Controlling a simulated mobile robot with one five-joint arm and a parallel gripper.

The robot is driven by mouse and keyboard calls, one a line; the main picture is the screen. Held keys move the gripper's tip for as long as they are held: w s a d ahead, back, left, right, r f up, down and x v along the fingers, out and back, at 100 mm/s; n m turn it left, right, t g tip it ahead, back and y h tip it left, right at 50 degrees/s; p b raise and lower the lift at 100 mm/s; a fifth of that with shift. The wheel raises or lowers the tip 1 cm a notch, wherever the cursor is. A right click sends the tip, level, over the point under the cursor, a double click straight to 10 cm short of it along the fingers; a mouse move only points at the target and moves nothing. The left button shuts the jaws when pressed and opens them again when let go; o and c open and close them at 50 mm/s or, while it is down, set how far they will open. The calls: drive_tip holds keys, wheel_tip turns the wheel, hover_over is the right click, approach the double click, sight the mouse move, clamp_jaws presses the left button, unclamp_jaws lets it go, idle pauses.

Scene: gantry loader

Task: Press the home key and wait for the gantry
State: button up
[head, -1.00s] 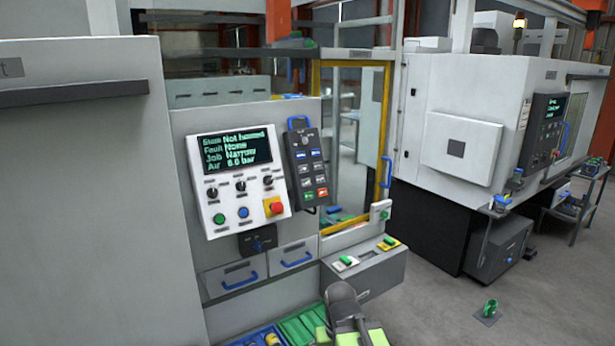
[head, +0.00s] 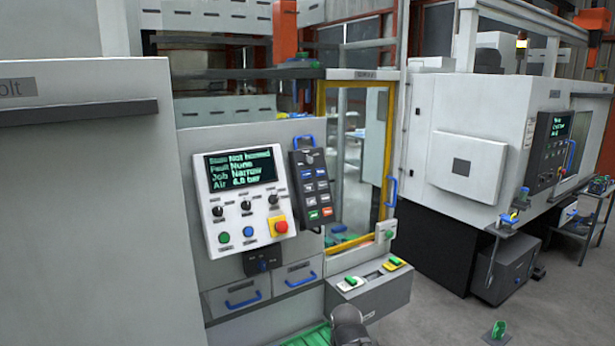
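The control panel (head: 241,235) faces me on the grey cabinet. Its screen (head: 241,169) reads state "Not homed", fault "None", job "Narrow", air about 6.0 bar. Below are dark knobs, a green button (head: 224,238), a blue button (head: 248,232) and a red emergency stop (head: 281,227) on yellow. A dark pendant (head: 310,182) with a blue handle hangs right of the panel. It has blue, grey, green and orange keys; their labels are too small to read, so I cannot tell the home key. My gripper is not visible; only a dark part of my arm shows at the bottom.
A yellow-framed door (head: 387,130) with a blue handle is right of the pendant. A grey box with green buttons (head: 369,288) juts out below. Two drawers (head: 236,298) sit under the panel. A second machine (head: 470,130) stands right; a small green item (head: 498,329) lies on the floor.

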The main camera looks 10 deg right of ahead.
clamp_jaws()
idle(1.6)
